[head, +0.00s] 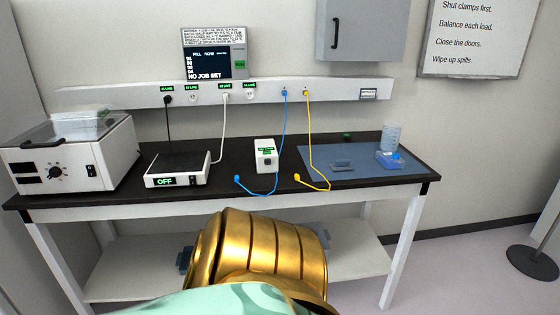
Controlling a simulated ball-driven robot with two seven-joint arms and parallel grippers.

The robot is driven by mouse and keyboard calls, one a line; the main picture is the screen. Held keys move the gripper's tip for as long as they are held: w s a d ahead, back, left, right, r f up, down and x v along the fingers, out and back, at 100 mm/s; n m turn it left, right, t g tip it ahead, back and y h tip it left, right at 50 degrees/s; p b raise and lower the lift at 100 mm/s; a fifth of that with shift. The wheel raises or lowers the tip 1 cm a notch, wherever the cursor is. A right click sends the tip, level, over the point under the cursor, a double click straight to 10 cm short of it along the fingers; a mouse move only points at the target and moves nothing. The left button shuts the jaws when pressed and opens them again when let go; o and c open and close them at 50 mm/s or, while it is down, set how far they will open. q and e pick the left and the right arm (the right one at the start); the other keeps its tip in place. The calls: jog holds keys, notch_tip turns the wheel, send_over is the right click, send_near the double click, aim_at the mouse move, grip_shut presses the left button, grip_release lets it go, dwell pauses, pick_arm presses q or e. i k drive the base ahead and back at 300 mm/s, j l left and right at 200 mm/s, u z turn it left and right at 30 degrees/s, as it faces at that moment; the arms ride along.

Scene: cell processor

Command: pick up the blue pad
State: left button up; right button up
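A flat blue pad (368,172) lies on the right part of the dark bench top. A small grey-blue piece (342,164) lies on it near its middle. A clear cup-like container (391,138) and a bright blue item (391,160) are at its right side. A yellow cable crosses its left part. Neither of my grippers shows in the head view. A gold ribbed part and a pale green part of my own body fill the bottom middle, in front of the bench.
A white boxy machine (70,150), a scale-like device (178,168) reading OFF and a small white box (265,156) stand along the bench (225,182). Blue and yellow cables (308,130) hang from the wall strip. A lower shelf (135,272) is below; a round black base (535,260) stands right.

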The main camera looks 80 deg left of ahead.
aim_at(340, 166)
jog(key=u, duration=0.45)
jog(key=l+u, duration=0.1)
jog(key=u, duration=1.25)
jog(key=k+u, duration=0.1)
jog(key=u, duration=0.35)
jog(key=i+l+u, duration=0.15)
jog(key=i+l, duration=0.1)
jog(key=i, duration=0.05)
